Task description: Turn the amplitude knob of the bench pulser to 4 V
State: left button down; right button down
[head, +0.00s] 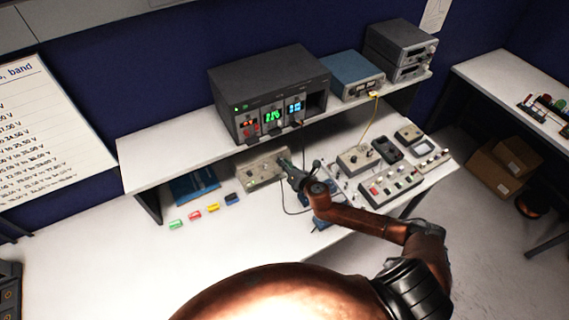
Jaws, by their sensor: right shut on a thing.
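A beige box with small knobs on its front, which looks like the bench pulser (256,163), stands on the lower desk under the shelf. My right gripper (285,163) is at the right end of its front face, shut on what looks like a knob there. The gripper's fingers hide that knob, and its pointer and scale cannot be read. My left gripper is not in view.
A dark instrument rack (268,87) with lit displays stands on the shelf. A second beige box (357,158) and a panel with coloured buttons (391,187) lie right of my gripper. Small coloured blocks (213,208) lie left. The desk front at left is clear.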

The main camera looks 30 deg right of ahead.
jog(key=m+p, duration=0.6)
jog(key=m, duration=2)
jog(key=shift+a+h+p, duration=0.1)
jog(key=shift+h+p, duration=0.3)
jog(key=c, duration=1.9)
grip_release()
jog(key=v, duration=1.2)
jog(key=shift+r, duration=0.1)
